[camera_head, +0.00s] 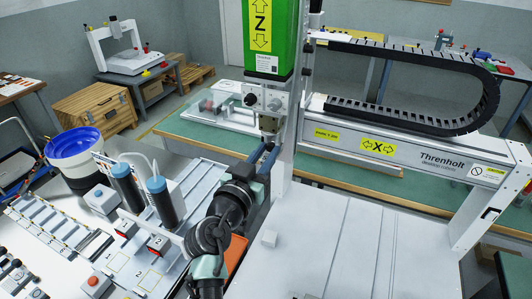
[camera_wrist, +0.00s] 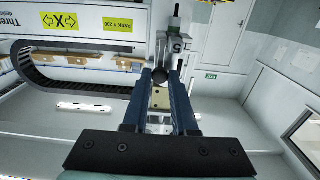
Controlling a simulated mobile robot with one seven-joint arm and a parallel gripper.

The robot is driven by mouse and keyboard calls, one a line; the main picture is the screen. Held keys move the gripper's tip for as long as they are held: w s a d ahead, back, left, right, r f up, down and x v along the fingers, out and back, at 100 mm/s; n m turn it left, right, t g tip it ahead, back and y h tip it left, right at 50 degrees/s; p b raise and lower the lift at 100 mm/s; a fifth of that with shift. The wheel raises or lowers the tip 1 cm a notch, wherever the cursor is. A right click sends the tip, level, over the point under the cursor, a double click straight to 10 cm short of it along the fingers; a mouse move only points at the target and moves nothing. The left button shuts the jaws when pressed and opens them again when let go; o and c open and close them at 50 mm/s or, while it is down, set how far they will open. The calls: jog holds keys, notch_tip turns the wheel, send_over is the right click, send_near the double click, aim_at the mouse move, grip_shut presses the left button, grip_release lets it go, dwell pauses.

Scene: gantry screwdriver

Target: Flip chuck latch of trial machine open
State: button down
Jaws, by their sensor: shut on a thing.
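The trial machine has a green Z head (camera_head: 265,45) above a grey block with dials (camera_head: 266,100). The small metal chuck (camera_head: 268,125) hangs under that block. My gripper (camera_head: 266,155) is at the chuck, reaching up from below. A grey metal part (camera_wrist: 167,50) of the head is just beyond the fingertips. The latch's exact angle is hidden by the fingers and too small to tell in the head view.
The X rail (camera_head: 385,148) and a black cable chain (camera_head: 420,85) extend right of the head. Two blue-topped dark cylinders (camera_head: 158,190) stand left of my arm, near a blue bowl (camera_head: 73,143).

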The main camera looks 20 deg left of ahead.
jog(key=n, duration=0.8)
jog(key=shift+n, duration=0.3)
jog(key=n+p, duration=0.1)
jog(key=n, duration=0.3)
jog(key=shift+n, duration=0.3)
jog(key=shift+n+p, duration=1.1)
jog(key=shift+n, duration=1.1)
jog(key=c, duration=0.7)
grip_release()
